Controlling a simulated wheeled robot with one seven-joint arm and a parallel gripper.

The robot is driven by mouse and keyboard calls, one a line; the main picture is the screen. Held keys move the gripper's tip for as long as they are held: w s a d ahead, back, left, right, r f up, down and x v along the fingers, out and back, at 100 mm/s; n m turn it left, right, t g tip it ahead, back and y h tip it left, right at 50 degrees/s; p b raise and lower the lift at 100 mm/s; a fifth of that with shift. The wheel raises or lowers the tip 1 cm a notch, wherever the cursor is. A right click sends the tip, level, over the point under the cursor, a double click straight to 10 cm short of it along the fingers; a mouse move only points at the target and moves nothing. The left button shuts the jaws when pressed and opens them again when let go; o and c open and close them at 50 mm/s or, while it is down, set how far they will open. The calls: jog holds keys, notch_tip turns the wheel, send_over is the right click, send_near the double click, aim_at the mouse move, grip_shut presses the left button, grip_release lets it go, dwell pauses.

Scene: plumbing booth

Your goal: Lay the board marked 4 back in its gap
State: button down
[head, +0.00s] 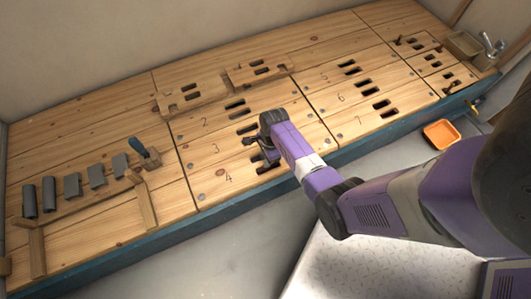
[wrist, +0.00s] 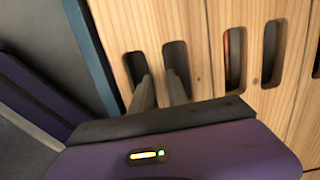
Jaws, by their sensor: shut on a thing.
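The board marked 4 (head: 229,178) is a pale wooden plank at the front edge of the bench. It lies beside board 3 and looks about level with it; a slight lift cannot be ruled out. My gripper (head: 270,160) is over its right part and hides some of it. In the wrist view, board 4 (wrist: 178,20) has two slots, and my gripper's fingers (wrist: 162,90) reach into them, shut on the wood between. A thin seam parts it from board 3 (wrist: 258,100). Its gap is not visible under it.
Boards 2 (head: 206,123) and 3 (head: 214,149) lie behind, boards 5 to 7 to the right. Two slotted wooden pieces (head: 190,96) (head: 258,70) stand at the back. Grey pipe pieces (head: 72,186) lie left. An orange tray (head: 441,134) is below the blue front edge (head: 180,230).

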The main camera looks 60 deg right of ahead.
jog(key=shift+f, duration=0.15)
dwell(0.3)
jog(key=c, duration=1.2)
grip_release()
jog(key=shift+f, duration=0.1)
jog(key=r+p, duration=0.1)
jog(key=r, duration=0.1)
jog(key=r+p, duration=0.1)
jog(key=r, duration=0.2)
jog(key=r+p, duration=0.2)
jog(key=r, duration=0.1)
jog(key=shift+s+d, duration=0.25)
jog(key=shift+d, duration=0.1)
